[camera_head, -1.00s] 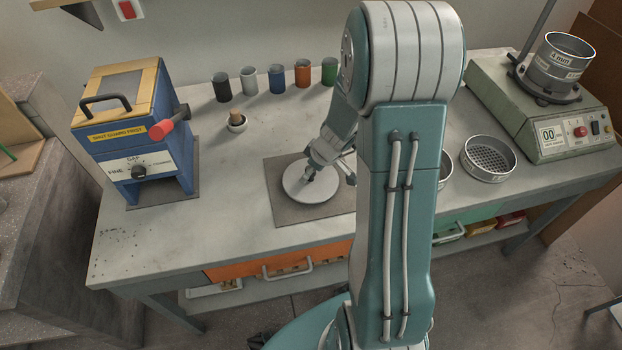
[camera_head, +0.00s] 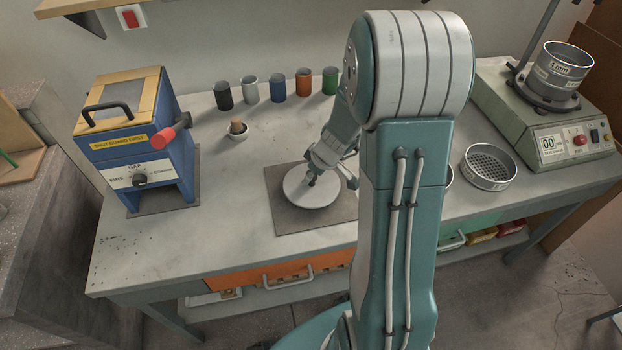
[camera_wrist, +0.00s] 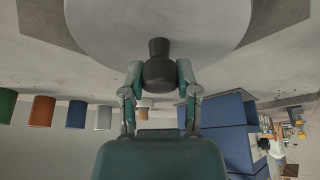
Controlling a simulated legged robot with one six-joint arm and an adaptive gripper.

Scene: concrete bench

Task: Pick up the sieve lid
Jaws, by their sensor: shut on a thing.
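The sieve lid is a pale grey round disc (camera_head: 300,195) over a dark grey mat (camera_head: 342,215) on the bench. A dark knob stands at its centre. My gripper (camera_head: 314,178) is above the lid, tilted, with its fingers at the knob. In the wrist view, which is upside down, the two fingers of my gripper (camera_wrist: 160,75) close on the dark knob from both sides. The lid (camera_wrist: 100,22) fills the top of that view. I cannot tell whether the lid is clear of the mat.
A blue mill (camera_head: 155,155) stands on the left. A mesh sieve (camera_head: 490,165) and a shaker (camera_head: 540,125) with a stacked sieve stand on the right. Bare bench lies left of the mat.

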